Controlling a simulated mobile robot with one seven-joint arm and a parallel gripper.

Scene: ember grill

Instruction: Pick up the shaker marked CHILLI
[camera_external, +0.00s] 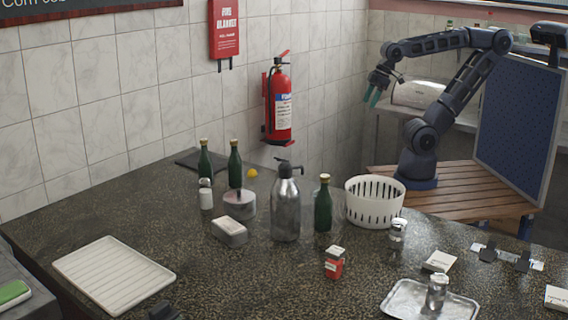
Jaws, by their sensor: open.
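Several shaker-like containers stand on the dark speckled counter (205,275), and I cannot read CHILLI on any of them. A white one with a grey cap (206,197) stands at the left by the green bottles. A small clear or silvery one (398,231) stands in front of the white basket. A silvery one (437,291) stands on the metal tray at the front right. A small red container with a pale top (334,264) stands at the middle front. My gripper (373,95) has green fingertips and is open and empty, raised behind the counter, well away from all of these.
A metal pump flask (285,208), green bottles (323,205) and a white slotted basket (374,204) stand mid-counter. A ribbed white tray (112,275) lies at left, a metal tray (402,301) at front right. A fire extinguisher (280,103) hangs on the wall.

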